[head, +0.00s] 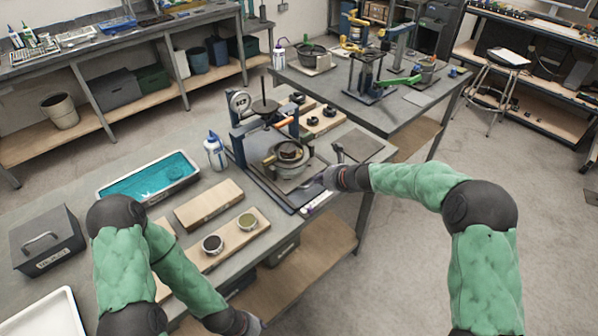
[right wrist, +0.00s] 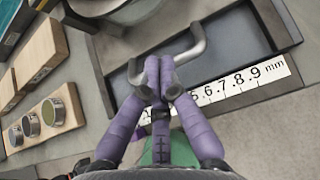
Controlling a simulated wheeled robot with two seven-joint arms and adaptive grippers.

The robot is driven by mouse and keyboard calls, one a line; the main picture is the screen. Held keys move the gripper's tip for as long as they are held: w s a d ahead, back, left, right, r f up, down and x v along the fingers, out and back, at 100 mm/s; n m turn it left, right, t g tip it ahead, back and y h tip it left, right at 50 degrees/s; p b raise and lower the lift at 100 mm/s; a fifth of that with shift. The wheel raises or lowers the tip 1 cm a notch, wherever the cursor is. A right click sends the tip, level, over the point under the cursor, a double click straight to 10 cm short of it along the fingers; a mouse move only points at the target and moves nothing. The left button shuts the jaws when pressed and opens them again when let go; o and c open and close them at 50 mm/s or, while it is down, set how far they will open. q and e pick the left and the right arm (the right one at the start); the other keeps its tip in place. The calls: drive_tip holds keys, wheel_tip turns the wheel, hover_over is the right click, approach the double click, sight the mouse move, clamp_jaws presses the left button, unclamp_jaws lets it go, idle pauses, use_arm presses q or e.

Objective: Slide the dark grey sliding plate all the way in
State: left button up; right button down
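The dark grey sliding plate (right wrist: 228,40) lies in a blue-grey frame (right wrist: 276,25) beside a white millimetre scale (right wrist: 235,82). A bent grey bar handle (right wrist: 196,42) stands at its near side. My right gripper (right wrist: 160,70) has its purple fingers drawn together around the handle bar. In the head view the right gripper (head: 312,184) is at the front right edge of the press-like fixture (head: 240,140), partly hiding the plate. My left gripper (head: 252,325) is at the bottom edge, away from the fixture, and its fingers are too cut off to read.
A flat grey plate (head: 365,146) lies behind the right gripper. Open floor (head: 410,240) lies to the right of the bench.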

sight(300, 161)
drive_tip(key=shift+w+a+p, duration=0.7)
drive_tip(key=shift+w+a, duration=0.1)
drive_tip(key=shift+w, duration=0.15)
drive_tip(key=shift+w+a+p, duration=0.7)
drive_tip(key=shift+w+a, duration=0.05)
drive_tip(key=shift+w, duration=0.2)
drive_tip(key=shift+w+a+p, duration=0.85)
drive_tip(key=shift+w+p, duration=0.3)
drive_tip(key=shift+w+a+p, duration=0.65)
drive_tip(key=shift+w+p, duration=0.2)
drive_tip(key=shift+p, duration=0.15)
drive_tip(key=shift+w+a+p, duration=0.65)
drive_tip(key=shift+w+p, duration=0.2)
drive_tip(key=shift+p, duration=0.15)
drive_tip(key=shift+s+d+r+b, duration=0.45)
drive_tip(key=shift+s+d+b, duration=0.15)
drive_tip(key=shift+s, duration=0.2)
drive_tip(key=shift+s+d+f+b+v, duration=0.1)
drive_tip(key=shift+f+b+v, duration=0.05)
drive_tip(key=shift+v, duration=0.6)
drive_tip(key=shift+s+d+f+b+v, duration=0.1)
drive_tip(key=shift+b+v, duration=0.05)
drive_tip(key=shift+v, duration=0.6)
drive_tip(key=shift+s+d+f+b+v, duration=0.1)
drive_tip(key=shift+f+b+v, duration=0.05)
drive_tip(key=shift+v, duration=0.6)
